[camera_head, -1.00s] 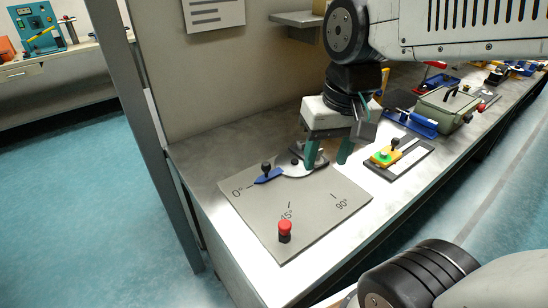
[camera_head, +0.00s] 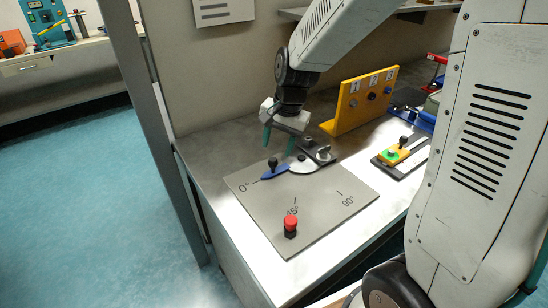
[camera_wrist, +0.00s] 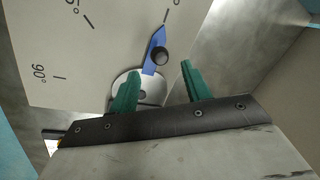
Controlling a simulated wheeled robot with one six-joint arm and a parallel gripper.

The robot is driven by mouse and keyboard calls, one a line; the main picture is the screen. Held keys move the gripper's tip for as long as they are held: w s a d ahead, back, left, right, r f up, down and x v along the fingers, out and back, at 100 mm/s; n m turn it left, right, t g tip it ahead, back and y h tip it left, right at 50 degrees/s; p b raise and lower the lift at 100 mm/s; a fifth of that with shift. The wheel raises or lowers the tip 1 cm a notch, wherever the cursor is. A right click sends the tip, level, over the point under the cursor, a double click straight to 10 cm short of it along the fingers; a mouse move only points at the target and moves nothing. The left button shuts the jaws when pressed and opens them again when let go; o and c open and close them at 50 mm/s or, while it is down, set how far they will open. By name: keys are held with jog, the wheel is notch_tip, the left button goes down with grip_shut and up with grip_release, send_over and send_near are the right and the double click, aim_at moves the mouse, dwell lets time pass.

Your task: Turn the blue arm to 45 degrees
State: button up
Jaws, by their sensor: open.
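The blue arm (camera_head: 273,172) with its black knob (camera_head: 273,162) points at the 0° mark on a grey plate (camera_head: 300,202). Its inner end meets a round white hub (camera_head: 302,164). My gripper (camera_head: 279,145) is open above and behind the blue arm, with two green fingers. In the wrist view the blue arm (camera_wrist: 154,46) and its black knob (camera_wrist: 160,56) show ahead of and between the fingertips of my gripper (camera_wrist: 160,78). I see no contact with the knob. The 45° mark (camera_head: 291,211) is at the plate's front, partly behind a red button.
A red button (camera_head: 290,227) stands on the plate by 45°. A dark block with a metal latch (camera_head: 320,152) sits behind the hub. A yellow panel (camera_head: 362,100) stands at the back, and a green-button device (camera_head: 392,155) lies to the right.

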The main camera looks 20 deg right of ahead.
aim_at(274, 159)
jog(key=f, duration=0.5)
jog(key=shift+w+a+f, duration=0.2)
jog(key=shift+w+a, duration=0.15)
grip_shut()
